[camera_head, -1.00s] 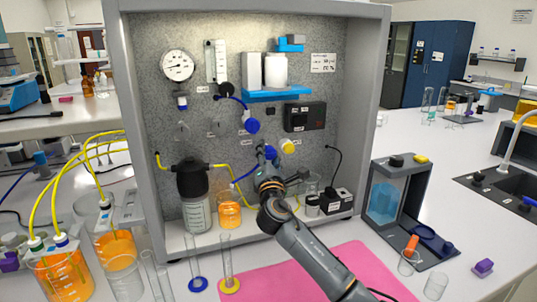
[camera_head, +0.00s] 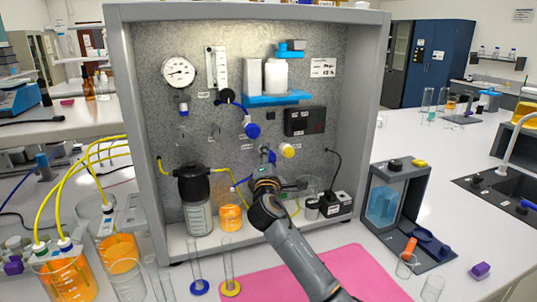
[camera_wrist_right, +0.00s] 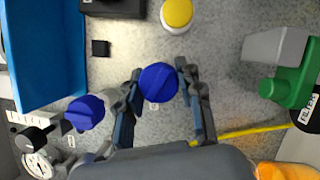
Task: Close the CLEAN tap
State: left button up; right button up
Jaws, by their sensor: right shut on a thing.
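A blue tap knob (camera_wrist_right: 158,83) sits between the two fingers of my right gripper in the right wrist view. The right gripper (camera_wrist_right: 156,92) is shut on this knob, one finger on each side. In the head view the right gripper (camera_head: 267,169) reaches the rig's back panel from below and largely hides this knob (camera_head: 271,156). A second blue knob (camera_head: 252,130) is up and left of it, and a yellow knob (camera_head: 287,150) is just right. The tap labels are too small to read, so I cannot tell which says CLEAN. My left gripper is out of view.
Below the taps stand a dark-topped clear vessel (camera_head: 195,195) and a beaker of orange liquid (camera_head: 230,212). Glass cylinders stand in front, left of the pink mat (camera_head: 335,270). The grey cabinet walls (camera_head: 365,110) bound the space on both sides. A yellow tube (camera_wrist_right: 250,130) runs close by.

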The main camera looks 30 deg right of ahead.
jog(key=m+p, duration=0.1)
jog(key=m, duration=0.1)
jog(key=m+g+p, duration=0.1)
jog(key=shift+r+m+y+p, duration=0.25)
jog(key=shift+m+y+p, duration=0.05)
jog(key=shift+m, duration=0.1)
jog(key=shift+m+g+y+p, duration=0.3)
jog(key=shift+m+g+p, duration=0.3)
jog(key=shift+m+p, duration=0.6)
jog(key=m+y+p, duration=0.1)
jog(key=m+p, duration=0.2)
jog(key=shift+g+y+p, duration=0.3)
jog(key=shift+g+p, duration=0.1)
jog(key=shift+f+m+y+p, duration=0.15)
jog(key=shift+m+y+p, duration=0.35)
jog(key=shift+m+p, duration=0.65)
jog(key=o, duration=1.2)
jog(key=shift+s, duration=0.1)
jog(key=v, duration=1.2)
